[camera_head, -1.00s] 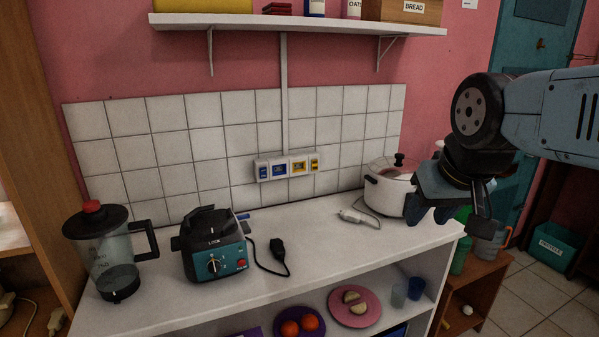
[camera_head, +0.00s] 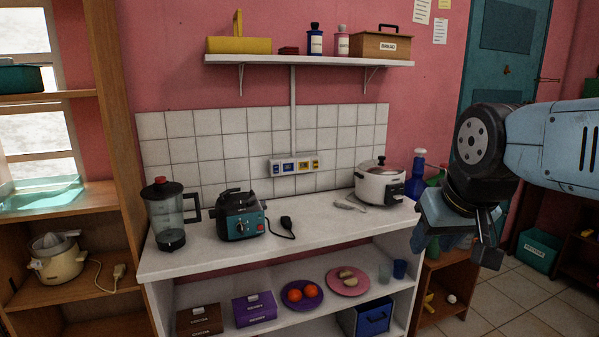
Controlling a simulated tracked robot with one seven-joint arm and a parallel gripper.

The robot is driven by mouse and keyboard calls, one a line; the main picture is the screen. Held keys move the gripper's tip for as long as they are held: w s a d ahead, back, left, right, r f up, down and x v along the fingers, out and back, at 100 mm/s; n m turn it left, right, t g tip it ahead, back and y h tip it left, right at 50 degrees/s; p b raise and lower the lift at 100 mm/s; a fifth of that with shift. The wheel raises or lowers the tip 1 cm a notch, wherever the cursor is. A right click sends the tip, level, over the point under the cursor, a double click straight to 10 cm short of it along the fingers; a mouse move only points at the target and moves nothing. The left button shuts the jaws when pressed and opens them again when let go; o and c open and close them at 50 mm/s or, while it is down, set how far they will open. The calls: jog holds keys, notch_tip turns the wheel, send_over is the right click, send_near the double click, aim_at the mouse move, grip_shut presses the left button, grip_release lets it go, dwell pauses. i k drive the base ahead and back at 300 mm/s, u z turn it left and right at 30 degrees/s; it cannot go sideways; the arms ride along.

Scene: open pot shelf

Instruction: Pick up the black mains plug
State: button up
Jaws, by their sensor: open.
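The black mains plug (camera_head: 286,221) sits on the white counter (camera_head: 330,229), at the end of a black cord. A white plug (camera_head: 349,205) lies farther right, beside the rice cooker (camera_head: 380,184). My gripper (camera_head: 463,244) is at the right of the view, pointing down, well apart from the black plug. It is open, and nothing shows between its fingers.
A blender jug (camera_head: 170,222) stands at the counter's left end. A socket strip (camera_head: 295,165) is on the tiled wall. Above is a wall shelf (camera_head: 300,59); below, a lower shelf holds boxes and plates. Bottles (camera_head: 419,168) stand right of the rice cooker. The counter's front middle is clear.

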aim_at(286, 222)
jog(key=z, duration=0.25)
jog(key=i, duration=2)
jog(key=u, duration=0.8)
jog(key=k, duration=0.85)
jog(key=u, duration=0.15)
jog(key=i, duration=0.85)
jog(key=z, duration=0.1)
